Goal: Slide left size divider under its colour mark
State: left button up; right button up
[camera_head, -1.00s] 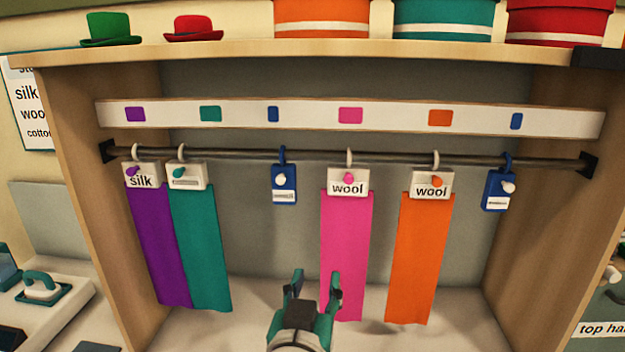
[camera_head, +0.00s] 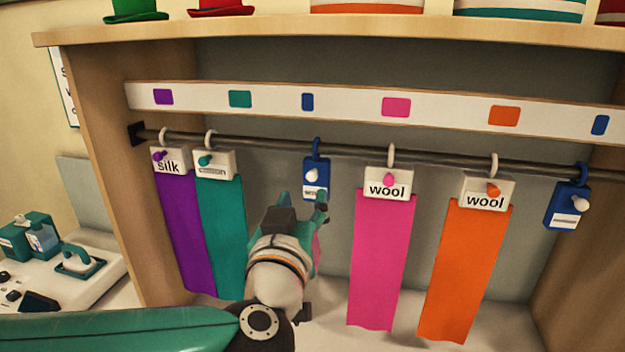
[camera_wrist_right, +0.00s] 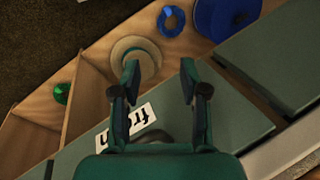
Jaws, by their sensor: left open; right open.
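The left size divider (camera_head: 316,178) is a blue tag with a white knob, hanging by a blue hook from the dark rod (camera_head: 350,151). Its hook is a little right of the left blue mark (camera_head: 307,101) on the white strip above. My left gripper (camera_head: 301,203) is open in front of the tag's lower part and hides some of it. I cannot tell whether a finger touches it. The right size divider (camera_head: 566,205) hangs at the rod's right. In the right wrist view my right gripper (camera_wrist_right: 160,85) is open and empty, above a green-grey panel.
Purple (camera_head: 183,230) and teal (camera_head: 220,230) cloths hang left of the divider; pink (camera_head: 380,260) and orange (camera_head: 465,270) cloths hang right. The teal hook is left of its mark. Hats stand on the shelf above. A straw hat (camera_wrist_right: 136,58) lies in a compartment in the right wrist view.

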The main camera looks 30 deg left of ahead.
aim_at(312, 179)
pick_arm(q)
jog(key=x, duration=0.8)
grip_shut()
